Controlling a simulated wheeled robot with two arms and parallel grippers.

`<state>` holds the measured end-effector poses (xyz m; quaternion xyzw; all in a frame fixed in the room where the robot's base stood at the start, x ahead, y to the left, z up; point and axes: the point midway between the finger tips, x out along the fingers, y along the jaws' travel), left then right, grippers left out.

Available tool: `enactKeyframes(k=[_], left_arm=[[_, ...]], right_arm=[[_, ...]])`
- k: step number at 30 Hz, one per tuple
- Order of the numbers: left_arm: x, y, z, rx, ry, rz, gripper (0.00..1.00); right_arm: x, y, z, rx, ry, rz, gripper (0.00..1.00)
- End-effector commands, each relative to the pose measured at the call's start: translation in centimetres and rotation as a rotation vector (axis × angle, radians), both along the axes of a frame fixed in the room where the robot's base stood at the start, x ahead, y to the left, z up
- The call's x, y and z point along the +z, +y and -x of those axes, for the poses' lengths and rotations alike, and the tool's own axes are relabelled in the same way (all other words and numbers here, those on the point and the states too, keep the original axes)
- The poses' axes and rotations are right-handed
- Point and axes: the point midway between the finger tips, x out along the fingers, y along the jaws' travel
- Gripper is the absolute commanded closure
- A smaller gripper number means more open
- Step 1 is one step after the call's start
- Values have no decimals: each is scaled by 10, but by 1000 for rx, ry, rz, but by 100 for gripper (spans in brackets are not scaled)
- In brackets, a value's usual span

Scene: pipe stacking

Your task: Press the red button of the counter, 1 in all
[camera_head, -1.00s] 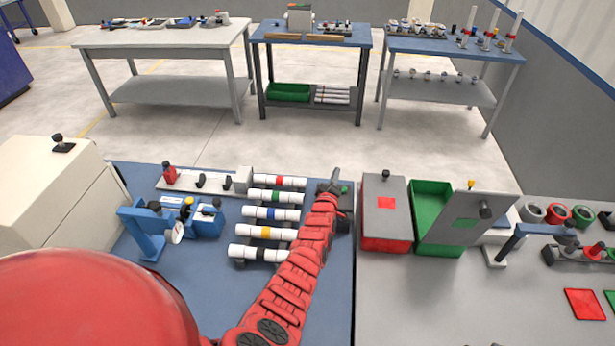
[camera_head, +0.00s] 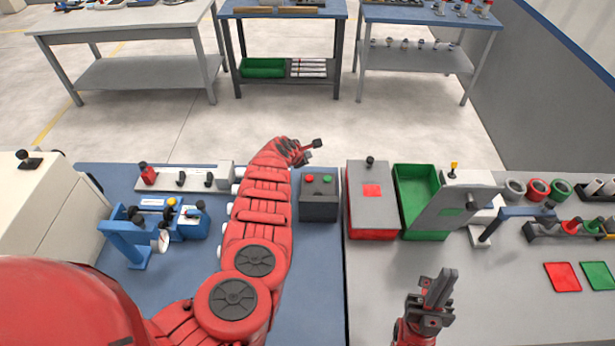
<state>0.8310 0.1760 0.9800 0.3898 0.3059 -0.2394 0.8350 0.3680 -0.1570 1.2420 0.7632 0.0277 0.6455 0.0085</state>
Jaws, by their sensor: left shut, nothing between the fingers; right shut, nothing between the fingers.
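The counter (camera_head: 319,207) is a dark grey box near the right edge of the blue table. Its top carries a red button (camera_head: 310,181) on the left and a green button (camera_head: 327,181) on the right. Both buttons are uncovered. My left gripper (camera_head: 313,146) is shut and empty, beyond the counter's far side and apart from the red button. My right gripper (camera_head: 443,280) is shut and empty over the grey table, to the right of the counter and closer to me. I cannot see a count display on the counter.
My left arm hides most of the white pipes on the blue table (camera_head: 310,270). A red box (camera_head: 377,234) with a grey lid stands just right of the counter, beside a green bin (camera_head: 415,185). A blue device (camera_head: 140,240) stands at the left.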

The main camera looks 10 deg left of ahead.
Motion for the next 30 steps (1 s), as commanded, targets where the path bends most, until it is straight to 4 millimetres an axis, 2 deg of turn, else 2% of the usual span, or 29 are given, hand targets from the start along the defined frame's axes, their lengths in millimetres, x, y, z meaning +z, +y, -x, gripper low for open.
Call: enactKeyframes(k=[8, 21, 25, 30], left_arm=[[-14, 0, 0, 0, -2, -2, 100], [-74, 1, 0, 0, 0, -2, 100], [-85, 1, -1, 1, -2, -3, 100], [-88, 1, -1, 0, -3, -4, 100]], right_arm=[[-14, 0, 0, 0, 0, 0, 100], [-71, 0, 0, 0, 0, 0, 100], [-80, 0, 0, 0, 0, 0, 100], [-82, 0, 0, 0, 0, 0, 100]])
